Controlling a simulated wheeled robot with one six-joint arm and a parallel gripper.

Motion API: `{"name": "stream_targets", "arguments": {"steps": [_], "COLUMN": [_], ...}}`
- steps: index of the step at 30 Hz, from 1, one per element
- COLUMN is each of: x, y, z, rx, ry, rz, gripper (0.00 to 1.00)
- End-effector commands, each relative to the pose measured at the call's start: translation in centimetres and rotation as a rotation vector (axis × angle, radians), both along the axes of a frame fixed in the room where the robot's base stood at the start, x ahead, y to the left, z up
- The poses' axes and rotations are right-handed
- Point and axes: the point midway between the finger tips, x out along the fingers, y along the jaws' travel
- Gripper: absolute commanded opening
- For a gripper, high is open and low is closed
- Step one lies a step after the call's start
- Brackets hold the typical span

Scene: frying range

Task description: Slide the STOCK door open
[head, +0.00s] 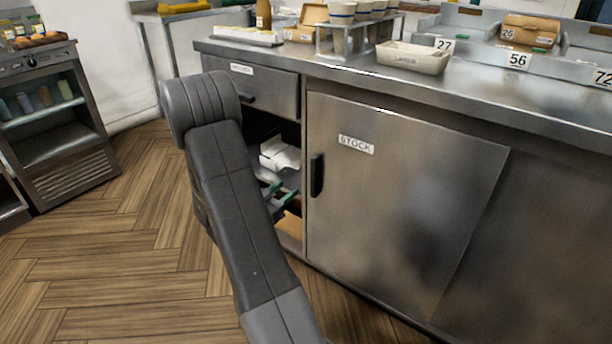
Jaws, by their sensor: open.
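The STOCK door (400,215) is a flat steel panel on the front of the counter, with a white STOCK label (356,145). Its black upright handle (317,176) is near its left edge. Left of that edge the cabinet is open, and its inside (265,128) shows. The door's right edge slants down in front of another steel panel (545,245). My grey arm rises from the bottom, left of the door, and covers part of the opening. My gripper does not show, so I cannot tell where it is relative to the handle.
White containers (280,155) and green-edged items sit inside the opening. A labelled drawer (250,88) is shut above it.

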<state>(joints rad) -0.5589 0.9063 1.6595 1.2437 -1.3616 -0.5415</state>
Motion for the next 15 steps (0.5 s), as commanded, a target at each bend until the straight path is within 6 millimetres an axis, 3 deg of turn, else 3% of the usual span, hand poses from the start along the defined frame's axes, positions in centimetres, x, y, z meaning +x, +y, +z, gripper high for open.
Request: {"name": "stream_targets", "arguments": {"steps": [5, 15], "x": [1.2, 6.9], "y": [-1.0, -5.2], "z": [-0.1, -0.2], "rx": [-0.002, -0.001], "ry": [-0.005, -0.005], "rz": [-0.008, -0.008], "gripper": [0.42, 0.42]}}
